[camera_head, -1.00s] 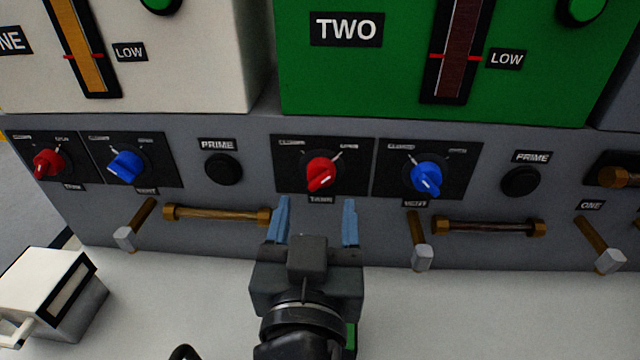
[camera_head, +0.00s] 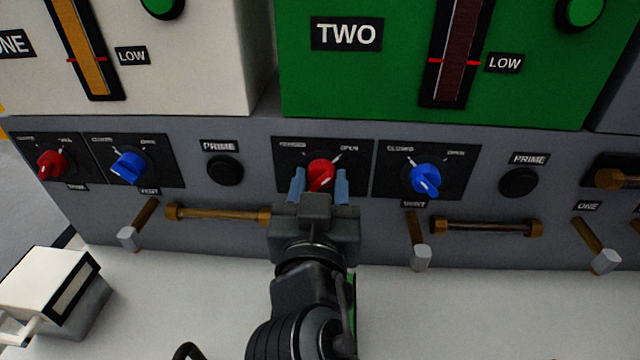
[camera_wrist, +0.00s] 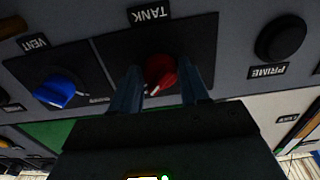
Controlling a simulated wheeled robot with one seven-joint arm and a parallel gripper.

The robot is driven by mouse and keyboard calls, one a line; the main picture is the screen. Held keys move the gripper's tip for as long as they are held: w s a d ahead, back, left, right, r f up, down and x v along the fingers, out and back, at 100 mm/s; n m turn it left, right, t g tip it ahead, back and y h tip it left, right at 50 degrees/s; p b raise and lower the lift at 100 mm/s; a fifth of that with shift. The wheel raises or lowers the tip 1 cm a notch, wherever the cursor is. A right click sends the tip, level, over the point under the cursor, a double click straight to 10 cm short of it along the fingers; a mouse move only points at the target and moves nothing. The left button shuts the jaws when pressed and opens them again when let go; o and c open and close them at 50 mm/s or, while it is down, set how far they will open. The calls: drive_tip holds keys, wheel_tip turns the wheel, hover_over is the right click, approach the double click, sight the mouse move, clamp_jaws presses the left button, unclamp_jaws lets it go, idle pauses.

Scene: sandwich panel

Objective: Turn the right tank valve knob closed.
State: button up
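The right tank valve knob (camera_head: 321,173) is red and sits on a black plate under the green tank marked TWO. Its grip slants toward the upper right, on the side of the OPEN label. My gripper (camera_head: 320,186) is at this knob, with one blue finger on each side of it. The fingers are apart. In the wrist view the red knob (camera_wrist: 160,74) shows between the open fingertips (camera_wrist: 160,88), and I cannot tell whether either finger touches it. The CLOSED label at the plate's upper left is hard to read.
A blue vent knob (camera_head: 425,179) is close on the right. A black PRIME button (camera_head: 225,170) is on the left. A white box (camera_head: 48,290) stands on the counter at left.

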drive_tip(key=c, duration=0.6)
drive_tip(key=n+p, duration=0.1)
drive_tip(key=n, duration=0.3)
drive_tip(key=shift+d+p, duration=0.1)
drive_tip(key=shift+p, duration=0.2)
drive_tip(key=n+p, duration=0.3)
drive_tip(key=n, duration=0.2)
drive_tip(key=shift+r, duration=0.15)
drive_tip(key=n+p, duration=0.2)
drive_tip(key=n, duration=0.3)
drive_tip(key=shift+p, duration=0.35)
drive_tip(key=shift+n+p, duration=1.25)
drive_tip(key=shift+n, duration=0.75)
